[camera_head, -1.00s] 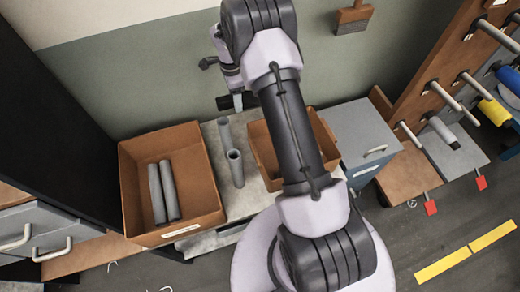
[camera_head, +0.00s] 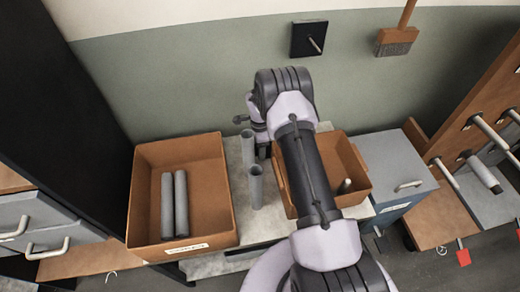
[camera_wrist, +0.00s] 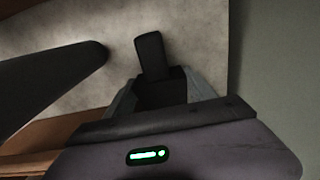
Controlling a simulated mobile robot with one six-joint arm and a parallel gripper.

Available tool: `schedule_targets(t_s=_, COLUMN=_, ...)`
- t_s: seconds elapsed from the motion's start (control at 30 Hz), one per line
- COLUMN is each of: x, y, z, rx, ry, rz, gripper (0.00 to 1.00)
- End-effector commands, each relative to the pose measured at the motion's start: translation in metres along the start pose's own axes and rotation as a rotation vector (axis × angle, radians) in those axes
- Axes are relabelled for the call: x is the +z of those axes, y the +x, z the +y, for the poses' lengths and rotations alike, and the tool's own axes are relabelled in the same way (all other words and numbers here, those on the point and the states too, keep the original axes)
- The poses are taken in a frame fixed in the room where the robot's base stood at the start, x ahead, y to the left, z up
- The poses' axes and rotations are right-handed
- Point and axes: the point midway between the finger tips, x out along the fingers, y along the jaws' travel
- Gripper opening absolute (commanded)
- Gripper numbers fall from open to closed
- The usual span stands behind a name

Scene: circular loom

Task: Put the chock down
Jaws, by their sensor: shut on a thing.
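My gripper (camera_head: 262,148) is low over the back of the pale bench top (camera_head: 240,228), between two brown boxes. It is mostly hidden behind my own arm in the head view. In the wrist view my gripper (camera_wrist: 155,82) is shut on a grey angular piece, which appears to be the chock (camera_wrist: 201,86). Dark finger parts cover much of it. The pale bench surface lies behind it; I cannot tell whether the chock touches it. The chock cannot be made out in the head view now.
The left brown box (camera_head: 147,205) holds two lying tubes. The right brown box (camera_head: 352,160) holds an upright piece. A grey cabinet (camera_head: 396,165) stands further right. The green wall (camera_head: 200,90) is close behind.

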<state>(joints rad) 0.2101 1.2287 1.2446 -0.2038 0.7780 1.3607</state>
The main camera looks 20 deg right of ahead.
Motion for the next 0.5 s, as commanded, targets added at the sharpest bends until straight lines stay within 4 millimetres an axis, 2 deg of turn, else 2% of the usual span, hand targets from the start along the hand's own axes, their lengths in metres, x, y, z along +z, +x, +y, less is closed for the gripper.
schedule_targets(t_s=0.23, x=0.0000, y=0.0016, z=-0.0003, rx=0.000, ry=0.000, rz=0.000, gripper=0.04)
schedule_targets(t_s=0.27, x=0.0000, y=0.0013, z=0.0001, rx=0.000, ry=0.000, rz=0.000, gripper=0.67)
schedule_targets(t_s=0.37, x=0.0000, y=0.0004, z=0.0000, rx=0.000, ry=0.000, rz=0.000, gripper=0.85)
schedule_targets(t_s=0.5, x=0.0000, y=0.0003, z=0.0000, rx=0.000, ry=0.000, rz=0.000, gripper=0.85)
